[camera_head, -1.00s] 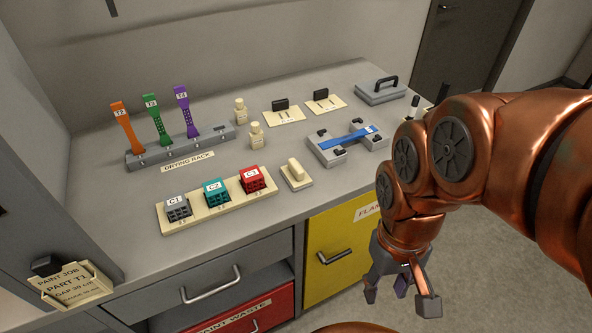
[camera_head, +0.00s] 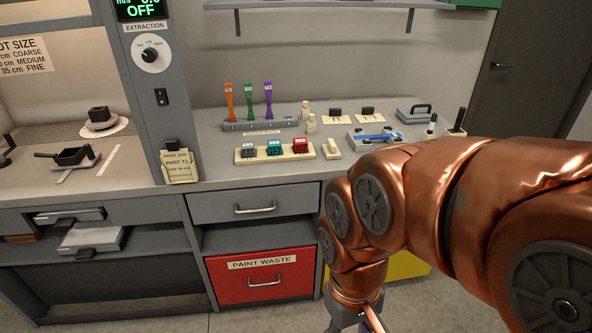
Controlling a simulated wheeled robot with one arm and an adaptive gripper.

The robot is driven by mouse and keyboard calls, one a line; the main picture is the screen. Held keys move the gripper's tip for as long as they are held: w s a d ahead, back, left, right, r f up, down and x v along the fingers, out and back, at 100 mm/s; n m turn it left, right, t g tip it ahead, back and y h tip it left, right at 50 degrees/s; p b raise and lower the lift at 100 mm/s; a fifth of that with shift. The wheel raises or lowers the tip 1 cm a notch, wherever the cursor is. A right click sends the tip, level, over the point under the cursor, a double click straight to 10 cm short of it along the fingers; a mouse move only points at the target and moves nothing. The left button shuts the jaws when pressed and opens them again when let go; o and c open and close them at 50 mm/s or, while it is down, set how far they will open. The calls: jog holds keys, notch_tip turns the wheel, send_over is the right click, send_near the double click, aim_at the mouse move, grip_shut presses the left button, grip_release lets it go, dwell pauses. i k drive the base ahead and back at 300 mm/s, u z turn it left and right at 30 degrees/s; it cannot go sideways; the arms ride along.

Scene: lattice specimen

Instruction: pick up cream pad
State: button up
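A small cream pad (camera_head: 331,149) with a raised grip on top sits on the grey bench, just right of the cream holder with the C1, C2 and C3 blocks. Nothing touches it, and my copper arm is close in front of it to the right. My gripper (camera_head: 355,322) hangs low in front of the bench, at the bottom edge of the view and well below the pad. Its fingertips are cut off by the frame, so its opening does not show.
The cream block holder (camera_head: 274,154) stands left of the pad. A drying rack (camera_head: 262,124) with orange, green and purple strips is behind. A grey fixture with a blue strip (camera_head: 376,137) lies to the right. A grey cabinet post (camera_head: 158,90) rises at the left.

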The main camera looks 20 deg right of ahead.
aim_at(331, 150)
jog(key=u, duration=0.8)
jog(key=i, duration=1.2)
jog(key=z, duration=0.6)
jog(key=i, duration=0.75)
jog(key=z, duration=0.75)
